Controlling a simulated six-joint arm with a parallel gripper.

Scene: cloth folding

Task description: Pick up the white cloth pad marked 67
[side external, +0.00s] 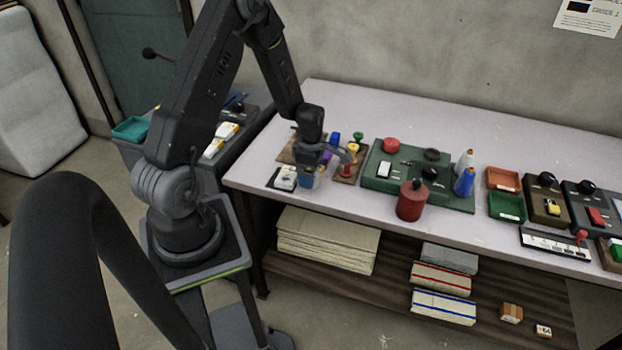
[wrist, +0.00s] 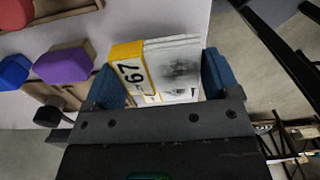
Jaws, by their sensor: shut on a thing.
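The white cloth pad marked 67 (wrist: 175,67) shows in the wrist view, with a yellow band on its left part bearing the number. My gripper (wrist: 163,85) is shut on it, with a blue finger pad at each side. In the side view my gripper (side external: 308,178) is low over the left end of the table, and the pad (side external: 287,175) shows small beside it. I cannot tell whether the pad touches the surface under it.
The table (side external: 340,205) holds a wooden holder with coloured knobs (side external: 350,165) close right of my gripper. Further right are a green board (side external: 440,195), a red canister (side external: 411,202) and several trays and boxes. Similar yellow-and-white pads (side external: 222,135) lie on the cart at left.

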